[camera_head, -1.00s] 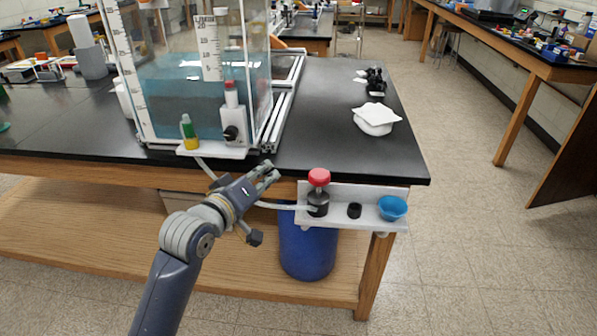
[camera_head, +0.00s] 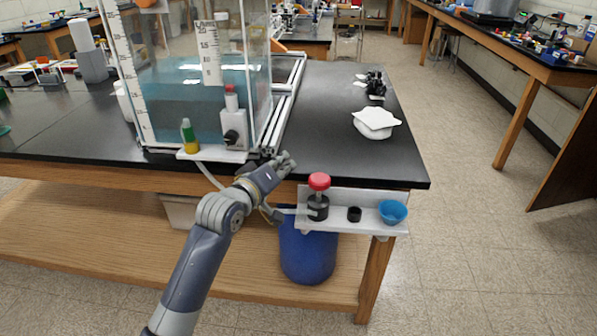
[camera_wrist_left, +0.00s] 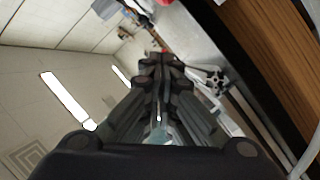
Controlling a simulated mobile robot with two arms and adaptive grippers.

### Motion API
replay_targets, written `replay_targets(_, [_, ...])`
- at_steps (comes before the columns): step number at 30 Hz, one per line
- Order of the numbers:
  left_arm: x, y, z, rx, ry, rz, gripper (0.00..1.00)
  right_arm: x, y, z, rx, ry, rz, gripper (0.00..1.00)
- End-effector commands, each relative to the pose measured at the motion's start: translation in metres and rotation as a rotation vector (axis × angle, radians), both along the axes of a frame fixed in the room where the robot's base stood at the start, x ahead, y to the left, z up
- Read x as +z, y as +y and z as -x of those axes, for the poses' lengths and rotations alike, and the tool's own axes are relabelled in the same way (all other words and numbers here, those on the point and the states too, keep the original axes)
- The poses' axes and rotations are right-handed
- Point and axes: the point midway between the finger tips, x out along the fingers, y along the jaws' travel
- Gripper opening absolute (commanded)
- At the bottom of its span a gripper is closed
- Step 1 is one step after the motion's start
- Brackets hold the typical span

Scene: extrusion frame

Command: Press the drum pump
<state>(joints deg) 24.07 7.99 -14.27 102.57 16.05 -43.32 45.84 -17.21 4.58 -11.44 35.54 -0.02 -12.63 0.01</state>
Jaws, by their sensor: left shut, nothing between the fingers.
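The drum pump (camera_head: 318,207) has a red knob on top of a dark body. It stands upright at the left end of a white shelf fixed to the front edge of the black bench. The blue drum (camera_head: 307,255) is below it, under the bench. My left gripper (camera_head: 288,162) is shut and empty, a little left of the red knob and somewhat higher in the head view, apart from it. In the left wrist view my shut fingers (camera_wrist_left: 162,62) fill the middle. My right gripper is in neither view.
The white shelf (camera_head: 340,220) also holds a small black cup (camera_head: 354,214) and a blue bowl (camera_head: 393,211). A clear water tank (camera_head: 190,100) stands on the bench behind my left gripper. A pale hose runs from the tank towards the pump. The bench top right of the tank is mostly clear.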

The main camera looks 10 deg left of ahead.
Motion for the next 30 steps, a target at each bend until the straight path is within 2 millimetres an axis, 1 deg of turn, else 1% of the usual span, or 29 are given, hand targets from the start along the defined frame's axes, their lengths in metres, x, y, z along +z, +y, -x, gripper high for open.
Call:
replay_targets(1, [-0.001,-0.002,-0.008,0.001,0.001,0.000,0.00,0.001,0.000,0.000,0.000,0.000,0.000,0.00])
replay_targets(4, [-0.003,-0.007,-0.020,0.000,0.001,-0.001,0.00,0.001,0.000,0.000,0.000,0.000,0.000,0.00])
replay_targets(6, [-0.014,-0.017,-0.017,-0.003,0.005,0.001,0.00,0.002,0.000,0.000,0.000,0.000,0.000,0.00])
replay_targets(9, [-0.022,-0.025,-0.015,-0.001,0.002,-0.001,0.00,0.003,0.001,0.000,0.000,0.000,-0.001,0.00])
replay_targets(13, [-0.029,-0.032,-0.014,0.000,0.000,0.000,0.00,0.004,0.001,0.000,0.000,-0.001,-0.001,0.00])
replay_targets(25, [-0.032,-0.034,-0.014,0.000,0.000,-0.001,0.00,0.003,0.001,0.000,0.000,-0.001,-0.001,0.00])
replay_targets(28, [-0.043,-0.034,-0.014,0.000,0.004,-0.001,0.00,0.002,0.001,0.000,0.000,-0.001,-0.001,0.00])
replay_targets(30, [-0.058,-0.034,-0.013,0.001,0.007,0.001,0.00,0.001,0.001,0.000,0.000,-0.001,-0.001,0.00])
